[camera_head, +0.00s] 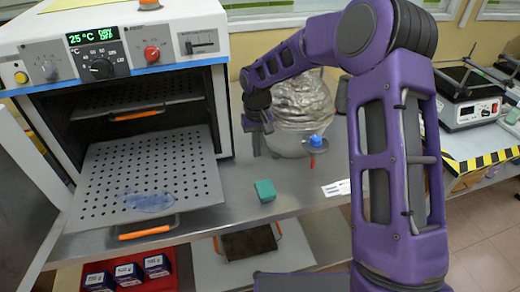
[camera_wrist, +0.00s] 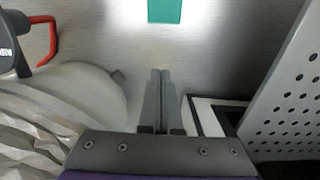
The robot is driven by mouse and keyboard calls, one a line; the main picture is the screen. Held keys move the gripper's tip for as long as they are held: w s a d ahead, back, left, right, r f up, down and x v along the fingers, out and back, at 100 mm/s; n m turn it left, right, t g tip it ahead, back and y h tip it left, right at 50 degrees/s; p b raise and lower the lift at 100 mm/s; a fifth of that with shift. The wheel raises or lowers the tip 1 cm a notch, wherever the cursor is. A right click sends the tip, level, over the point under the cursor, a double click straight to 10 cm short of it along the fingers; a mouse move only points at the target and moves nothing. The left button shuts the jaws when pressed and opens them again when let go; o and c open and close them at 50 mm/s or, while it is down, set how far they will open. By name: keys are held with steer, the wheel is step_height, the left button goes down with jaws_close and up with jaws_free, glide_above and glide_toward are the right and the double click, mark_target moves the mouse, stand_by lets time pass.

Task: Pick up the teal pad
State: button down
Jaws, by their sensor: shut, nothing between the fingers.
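The teal pad (camera_head: 265,190) is a small block lying on the steel bench, right of the oven's pulled-out perforated shelf. In the wrist view the teal pad (camera_wrist: 164,11) shows at the top edge, partly cut off, beyond the fingertips. My gripper (camera_wrist: 160,72) is shut and empty, its two fingers side by side, apart from the pad. In the head view my purple arm reaches over the bench, and the gripper end (camera_head: 254,150) is behind and above the pad, in front of the foil-covered vessel.
The oven (camera_head: 120,50) stands open at the left with its perforated shelf (camera_head: 190,175) out. A foil-covered vessel (camera_head: 300,100) and a blue-capped item (camera_head: 315,143) stand behind the pad. A white label (camera_head: 336,188) lies to its right. The bench around the pad is clear.

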mark_target(258, 173)
step_height(258, 173, down, 8)
steer(key=shift+r, duration=0.2)
steer(key=shift+s+d+r, duration=0.15)
steer(key=shift+s+d, duration=0.05)
steer(key=shift+s, duration=0.4)
steer(key=shift+s+d+r, duration=0.15)
steer(key=shift+s+d, duration=0.05)
steer(key=shift+s, duration=0.4)
steer(key=shift+s+d, duration=0.15)
steer(key=shift+s, duration=0.5)
